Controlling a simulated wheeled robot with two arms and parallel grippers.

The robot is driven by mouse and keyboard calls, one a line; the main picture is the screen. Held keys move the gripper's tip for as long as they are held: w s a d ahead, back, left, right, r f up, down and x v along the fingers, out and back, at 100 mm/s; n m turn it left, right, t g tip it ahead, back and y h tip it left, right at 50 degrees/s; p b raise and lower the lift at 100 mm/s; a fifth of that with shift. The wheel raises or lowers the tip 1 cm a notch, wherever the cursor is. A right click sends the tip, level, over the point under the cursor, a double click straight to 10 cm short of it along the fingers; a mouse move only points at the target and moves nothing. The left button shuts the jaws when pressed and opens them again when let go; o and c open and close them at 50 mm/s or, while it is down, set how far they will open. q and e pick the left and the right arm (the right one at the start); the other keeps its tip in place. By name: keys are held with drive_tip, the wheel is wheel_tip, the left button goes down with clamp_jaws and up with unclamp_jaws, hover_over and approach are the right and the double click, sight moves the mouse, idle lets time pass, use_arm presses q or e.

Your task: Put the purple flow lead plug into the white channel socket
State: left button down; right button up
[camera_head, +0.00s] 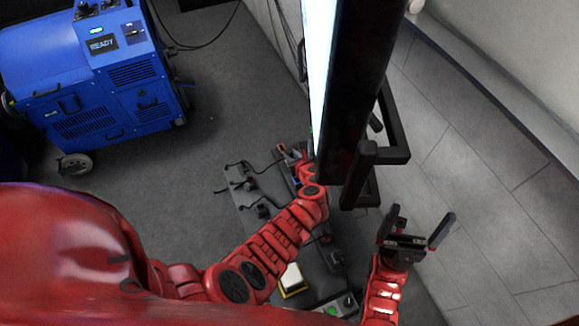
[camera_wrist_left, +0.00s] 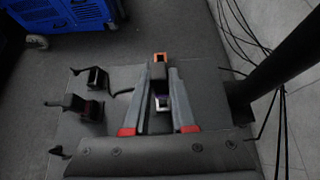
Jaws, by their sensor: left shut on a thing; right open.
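My left gripper (camera_head: 292,150) is at the far part of the dark bench, below the tall black frame. In the left wrist view its two grey fingers (camera_wrist_left: 161,72) are closed around a dark plug (camera_wrist_left: 158,73). The plug has an orange end past the fingertips and a small pale purple patch (camera_wrist_left: 162,104) between the fingers. I take it to be the purple flow lead plug, but its colour is mostly hidden. I cannot make out the white channel socket in either view. My right gripper (camera_head: 420,218) is open and empty, to the right of the bench.
Dark connectors (camera_wrist_left: 82,107) with short cables sit on the bench (camera_wrist_left: 120,79), left of my left gripper. A tall black frame (camera_head: 366,70) with a bright panel stands over the bench. A yellow-and-white block (camera_head: 292,279) lies nearer. A blue cabinet (camera_head: 90,75) stands at far left.

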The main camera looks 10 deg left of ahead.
use_arm(q)
drive_tip(key=shift+f+b, duration=1)
drive_tip(key=shift+f, duration=0.35)
drive_tip(key=c, duration=0.7)
unclamp_jaws()
drive_tip(key=shift+o, duration=0.2)
drive_tip(key=shift+r, duration=0.1)
drive_tip(key=shift+s+d+r, duration=0.1)
drive_tip(key=shift+s+d, duration=0.05)
drive_tip(key=shift+s, duration=0.05)
drive_tip(key=p+v, duration=0.1)
drive_tip(key=v, duration=0.3)
drive_tip(key=shift+s+d+r+p, duration=0.2)
drive_tip(key=shift+s+d+p, duration=0.05)
drive_tip(key=shift+p, duration=0.15)
drive_tip(key=v, duration=1.2)
